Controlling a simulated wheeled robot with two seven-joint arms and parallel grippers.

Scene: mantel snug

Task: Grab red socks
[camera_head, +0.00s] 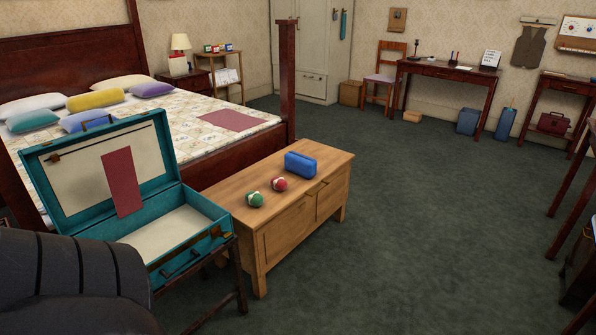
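The red socks (280,184) are a small rolled red ball with a pale band. They rest on top of the wooden chest (227,191) at the foot of the bed. A similar rolled green pair (255,199) lies just left and nearer. A blue oblong case (301,165) sits behind and right of the red socks, apart from them. Neither of my grippers shows in the head view.
An open teal suitcase (205,204) stands on a dark stand left of the chest, a dark red panel upright in it. The bed (222,153) is behind, with a tall post (287,75). Green carpet (420,220) right of the chest is clear.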

